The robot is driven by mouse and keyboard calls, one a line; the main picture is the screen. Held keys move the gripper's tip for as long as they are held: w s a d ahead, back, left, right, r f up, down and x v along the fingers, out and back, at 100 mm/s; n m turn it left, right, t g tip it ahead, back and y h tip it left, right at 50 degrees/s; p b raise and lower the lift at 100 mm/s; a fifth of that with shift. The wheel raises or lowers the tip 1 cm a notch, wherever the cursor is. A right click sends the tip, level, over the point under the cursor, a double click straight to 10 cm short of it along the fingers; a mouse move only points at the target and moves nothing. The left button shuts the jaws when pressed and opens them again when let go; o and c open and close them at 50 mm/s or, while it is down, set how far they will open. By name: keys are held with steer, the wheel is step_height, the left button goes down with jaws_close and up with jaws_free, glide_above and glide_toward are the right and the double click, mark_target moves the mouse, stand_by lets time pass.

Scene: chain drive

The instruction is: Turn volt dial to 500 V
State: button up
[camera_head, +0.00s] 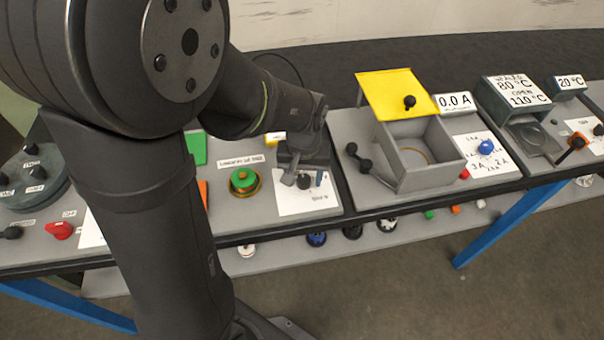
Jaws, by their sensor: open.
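A small black dial knob (304,182) sits on a white scale card (300,204) near the front edge of the bench. It is likely the volt dial, but the card's printing is too small to read and partly covered. My gripper (304,179) points down over this knob. Its fingers are open, one on each side of the knob. I cannot tell whether they touch it. The gripper body hides the area behind the knob, including most of a display with a yellow patch.
A green button (243,181) in a yellow ring is left of the card. An open box (425,170) with a raised yellow lid (398,94) and a black-knobbed crank (358,158) stand right. A blue dial (486,146) and "0.0 A" display (455,102) are farther right.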

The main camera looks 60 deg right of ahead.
steer(key=c, duration=1)
steer(key=shift+o, duration=0.2)
